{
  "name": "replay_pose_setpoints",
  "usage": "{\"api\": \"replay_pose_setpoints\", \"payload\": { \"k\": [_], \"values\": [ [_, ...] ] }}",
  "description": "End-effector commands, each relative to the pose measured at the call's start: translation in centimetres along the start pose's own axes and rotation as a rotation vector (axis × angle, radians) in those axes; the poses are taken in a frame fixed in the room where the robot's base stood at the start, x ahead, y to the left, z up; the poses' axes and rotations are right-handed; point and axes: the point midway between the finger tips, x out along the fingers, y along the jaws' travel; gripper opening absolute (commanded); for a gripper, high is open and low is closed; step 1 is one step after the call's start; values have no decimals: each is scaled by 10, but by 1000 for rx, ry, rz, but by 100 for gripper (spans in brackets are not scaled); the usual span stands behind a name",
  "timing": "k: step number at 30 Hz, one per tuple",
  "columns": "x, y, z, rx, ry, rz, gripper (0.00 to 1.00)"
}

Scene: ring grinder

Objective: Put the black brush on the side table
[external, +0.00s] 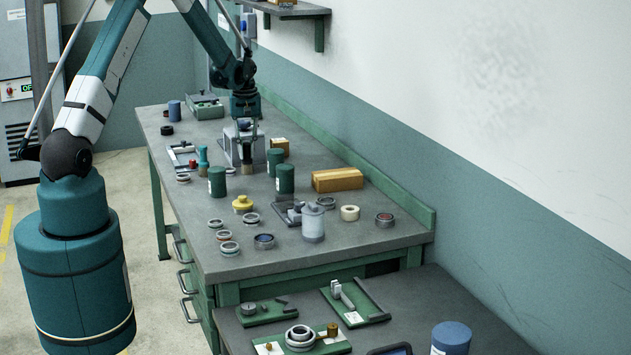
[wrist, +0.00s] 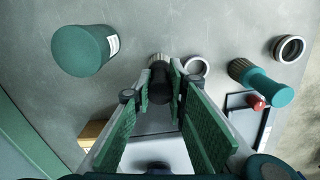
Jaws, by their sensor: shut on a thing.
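My gripper (external: 245,148) is over the far part of the workbench, pointing down. In the wrist view my gripper (wrist: 162,82) has its fingertips closed around the black brush (wrist: 162,90), whose bristle end points away from the camera. In the external view the brush's tan bristles (external: 246,168) show just below the fingers, close to the bench top; I cannot tell whether they touch it. The handle is mostly hidden there by the fingers. A nearer table (external: 490,335), which looks like the side table, stands at the lower right.
A teal brush (external: 203,158) stands left of my gripper. Dark green cans (external: 285,179) stand close on the right and in front. A grey block (external: 230,148) is behind. Several rings and a yellow box (external: 337,179) lie nearer. The side table holds green trays (external: 355,303) and a blue can (external: 451,338).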

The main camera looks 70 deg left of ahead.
Motion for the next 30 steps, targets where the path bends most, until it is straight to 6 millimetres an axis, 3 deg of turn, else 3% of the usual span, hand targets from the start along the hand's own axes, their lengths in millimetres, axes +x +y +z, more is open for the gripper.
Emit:
{"api": "replay_pose_setpoints", "payload": {
  "k": [8,24,30],
  "values": [
    [-15,0,0,0,0,0,0],
    [-83,0,0,0,0,0,0],
    [-97,0,0,0,0,0,0]
  ]
}}
